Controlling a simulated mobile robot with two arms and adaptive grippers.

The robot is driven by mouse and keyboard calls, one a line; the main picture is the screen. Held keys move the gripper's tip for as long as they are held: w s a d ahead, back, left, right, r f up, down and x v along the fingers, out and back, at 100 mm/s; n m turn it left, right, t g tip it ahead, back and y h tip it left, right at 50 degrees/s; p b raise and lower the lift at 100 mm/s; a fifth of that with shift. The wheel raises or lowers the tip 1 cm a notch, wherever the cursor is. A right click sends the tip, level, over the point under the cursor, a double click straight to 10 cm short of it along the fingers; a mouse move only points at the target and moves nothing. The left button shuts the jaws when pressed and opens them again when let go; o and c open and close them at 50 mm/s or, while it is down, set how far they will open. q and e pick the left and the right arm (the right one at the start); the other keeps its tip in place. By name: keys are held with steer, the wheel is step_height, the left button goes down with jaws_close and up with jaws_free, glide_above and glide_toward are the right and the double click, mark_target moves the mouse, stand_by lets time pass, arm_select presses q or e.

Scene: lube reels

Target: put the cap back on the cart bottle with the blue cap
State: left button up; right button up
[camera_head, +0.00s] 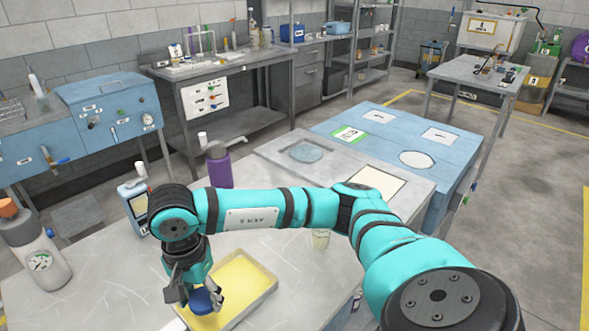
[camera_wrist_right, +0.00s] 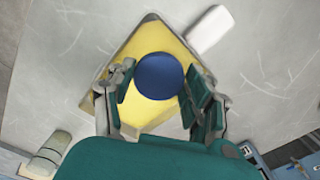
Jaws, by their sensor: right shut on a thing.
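A round dark blue cap (camera_head: 203,301) is between the fingers of my right gripper (camera_head: 195,290), low over the yellow tray (camera_head: 262,292) on the near grey worktop. In the right wrist view, the cap (camera_wrist_right: 160,76) shows from above as a flat disc, with my right gripper's fingers (camera_wrist_right: 160,95) on either side of it. I cannot tell whether the cap touches the tray. No open bottle that clearly matches this cap is visible. My left gripper is out of view.
A grey bottle with an orange top and gauge (camera_head: 40,252) stands at the left. A handheld device (camera_head: 136,207) and a purple bottle (camera_head: 219,168) stand behind the tray. The worktop in front-left is bare.

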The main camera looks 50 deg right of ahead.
mark_target(212, 310)
steer(key=s+n, duration=0.1)
steer(key=n, duration=0.2)
steer(key=s+n, duration=0.2)
steer(key=n, duration=0.1)
steer(key=s+n, duration=0.1)
steer(key=n, duration=0.2)
steer(key=shift+s+a+r+n, duration=0.15)
steer(key=shift+a+r+n, duration=0.05)
steer(key=shift+r+n, duration=0.1)
steer(key=n, duration=0.1)
steer(key=s+n, duration=0.1)
steer(key=n, duration=0.1)
steer(key=shift+s+r+n, duration=0.1)
steer(key=shift+s+n, duration=0.1)
steer(key=shift+n, duration=0.1)
